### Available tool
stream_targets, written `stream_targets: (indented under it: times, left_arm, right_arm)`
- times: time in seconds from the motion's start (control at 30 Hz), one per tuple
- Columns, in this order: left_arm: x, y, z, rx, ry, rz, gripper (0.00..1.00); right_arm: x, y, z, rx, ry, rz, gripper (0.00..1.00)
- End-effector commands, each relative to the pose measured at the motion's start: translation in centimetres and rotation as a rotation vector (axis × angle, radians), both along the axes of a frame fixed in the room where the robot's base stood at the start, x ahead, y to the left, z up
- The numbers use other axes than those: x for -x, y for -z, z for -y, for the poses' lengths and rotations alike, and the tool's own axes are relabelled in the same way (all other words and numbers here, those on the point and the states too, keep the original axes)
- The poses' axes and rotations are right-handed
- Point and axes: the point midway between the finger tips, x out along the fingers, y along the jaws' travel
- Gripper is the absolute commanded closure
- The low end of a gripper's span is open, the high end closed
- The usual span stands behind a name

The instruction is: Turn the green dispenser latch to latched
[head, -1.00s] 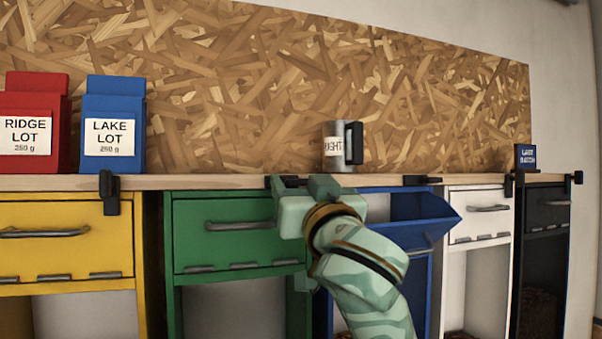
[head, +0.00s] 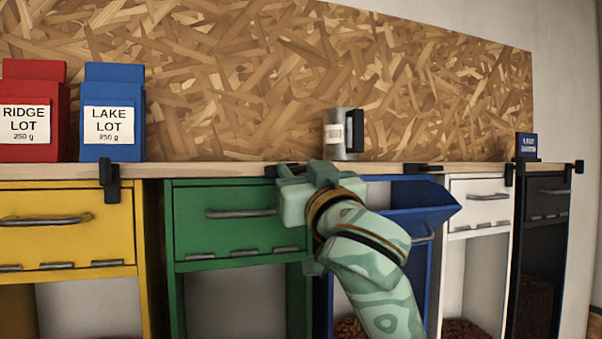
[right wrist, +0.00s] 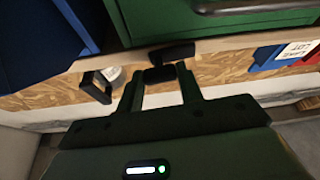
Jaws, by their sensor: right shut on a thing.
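The green dispenser (head: 232,222) is closed under the counter, with a grey bar handle across its front. Its black latch (head: 284,169) sits at the counter edge above the right part of the front and looks sideways in the head view. My right gripper (head: 305,172) is at this latch and partly hides it. In the right wrist view the black latch (right wrist: 172,53) lies between and just beyond the fingertips of my right gripper (right wrist: 160,80), which is shut on it. My left gripper is not in view.
The blue dispenser (head: 420,212) beside my right arm is tipped open, its latch (head: 422,169) sideways. The yellow dispenser's latch (head: 109,182) hangs down over its front. A labelled metal mug (head: 336,135) stands on the counter behind my gripper. Red (head: 32,105) and blue (head: 113,110) bags stand left.

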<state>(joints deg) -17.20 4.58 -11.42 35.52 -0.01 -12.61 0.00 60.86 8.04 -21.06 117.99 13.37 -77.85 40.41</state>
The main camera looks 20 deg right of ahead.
Motion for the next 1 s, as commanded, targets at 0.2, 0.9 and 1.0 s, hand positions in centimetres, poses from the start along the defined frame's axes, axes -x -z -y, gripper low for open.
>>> stream_targets:
  times: [0.2,0.9,1.0]
  left_arm:
    - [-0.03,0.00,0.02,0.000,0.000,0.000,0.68]
    - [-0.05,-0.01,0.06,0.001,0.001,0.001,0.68]
    - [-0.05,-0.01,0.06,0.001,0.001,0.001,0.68]
  right_arm:
    - [0.04,-0.09,0.13,0.165,0.001,0.008,0.86]
    - [0.05,-0.29,0.34,0.831,0.003,0.031,0.86]
    - [0.03,-0.31,0.37,0.926,0.004,0.033,0.86]
